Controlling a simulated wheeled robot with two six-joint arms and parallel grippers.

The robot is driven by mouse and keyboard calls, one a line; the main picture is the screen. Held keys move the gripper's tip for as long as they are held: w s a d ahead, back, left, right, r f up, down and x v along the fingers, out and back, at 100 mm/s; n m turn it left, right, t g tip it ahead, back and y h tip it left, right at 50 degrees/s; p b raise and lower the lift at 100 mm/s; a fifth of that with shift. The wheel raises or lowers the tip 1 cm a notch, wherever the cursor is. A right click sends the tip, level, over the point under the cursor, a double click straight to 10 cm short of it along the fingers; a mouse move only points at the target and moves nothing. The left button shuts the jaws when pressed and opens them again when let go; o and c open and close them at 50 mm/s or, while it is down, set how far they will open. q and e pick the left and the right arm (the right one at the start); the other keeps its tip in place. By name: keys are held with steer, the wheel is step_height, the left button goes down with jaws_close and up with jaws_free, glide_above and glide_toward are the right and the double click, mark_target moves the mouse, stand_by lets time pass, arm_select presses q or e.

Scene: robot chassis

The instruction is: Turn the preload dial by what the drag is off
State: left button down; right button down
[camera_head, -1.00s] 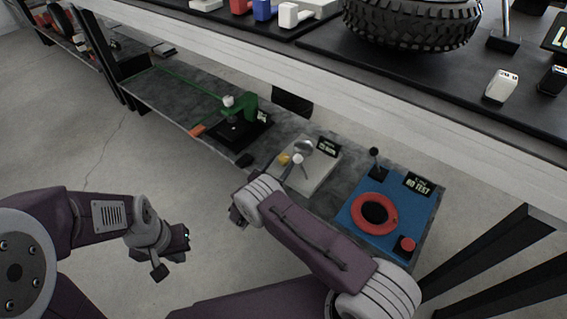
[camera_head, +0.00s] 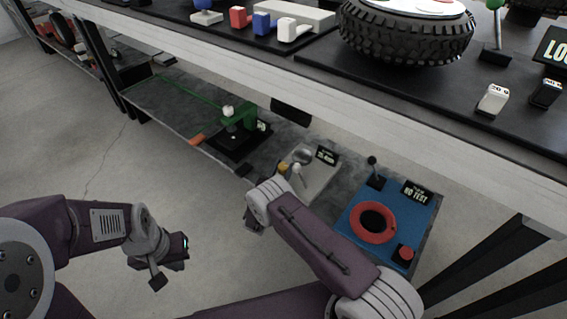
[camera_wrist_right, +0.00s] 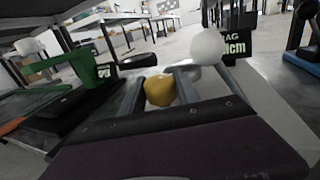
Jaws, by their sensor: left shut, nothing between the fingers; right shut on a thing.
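The drag station is a pale plate (camera_head: 318,184) on the dark lower shelf, with a silver round part (camera_head: 302,156), a white-knobbed lever (camera_head: 297,169) and a yellow knob (camera_head: 283,168). Its dark sign (camera_head: 327,155) also shows in the right wrist view (camera_wrist_right: 238,44), partly covered by the white ball; only "AG" and "cm" can be read. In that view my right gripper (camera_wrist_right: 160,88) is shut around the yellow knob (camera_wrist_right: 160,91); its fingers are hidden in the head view. Whether the yellow knob is the preload dial cannot be told. My left gripper (camera_head: 170,265) is shut and empty, over the floor.
A blue panel (camera_head: 350,224) with a red ring (camera_head: 373,222), a red button and a small lever stands right of the plate. A green fixture (camera_head: 240,118) on a black base stands left. The upper table's edge (camera_head: 330,95) overhangs the lower shelf; a tire (camera_head: 405,35) lies on top.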

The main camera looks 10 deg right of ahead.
steer(key=n+y+p, duration=0.1)
steer(key=n+t+y+p, duration=0.1)
steer(key=y, duration=0.1)
steer(key=shift+d+r+t, duration=0.2)
steer(key=shift+r+t, duration=0.1)
steer(key=shift+r, duration=0.1)
steer(key=shift+a+f+n+t+y+p, duration=0.15)
steer(key=shift+n+t+y+p, duration=0.25)
steer(key=shift+n+y+p, duration=0.55)
steer(key=shift+f+y, duration=0.2)
steer(key=shift+y, duration=0.25)
arm_select(q)
step_height(320, 180, up, 5)
steer(key=shift+r+b, duration=0.15)
steer(key=shift+b, duration=0.15)
arm_select(e)
steer(key=c, duration=0.9)
jaws_free()
steer(key=shift+a, duration=0.1)
